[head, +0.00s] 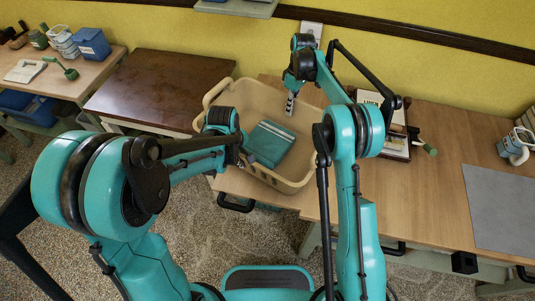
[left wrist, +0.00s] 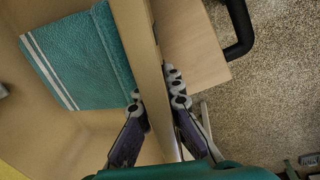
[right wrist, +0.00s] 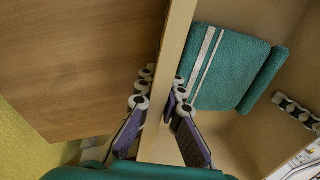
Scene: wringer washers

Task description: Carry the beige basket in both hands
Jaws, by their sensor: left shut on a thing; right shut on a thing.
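The beige basket (head: 258,97) is at the left end of the light wooden table, near its front edge. A folded teal cloth (head: 270,143) with white stripes lies inside. My left gripper (head: 243,155) is shut on the basket's near wall; in the left wrist view (left wrist: 160,95) its fingers straddle that wall. My right gripper (head: 290,103) is shut on the far wall, with one finger on each side of the rim in the right wrist view (right wrist: 162,92). I cannot tell whether the basket's underside touches the table.
Speckled floor lies in front.

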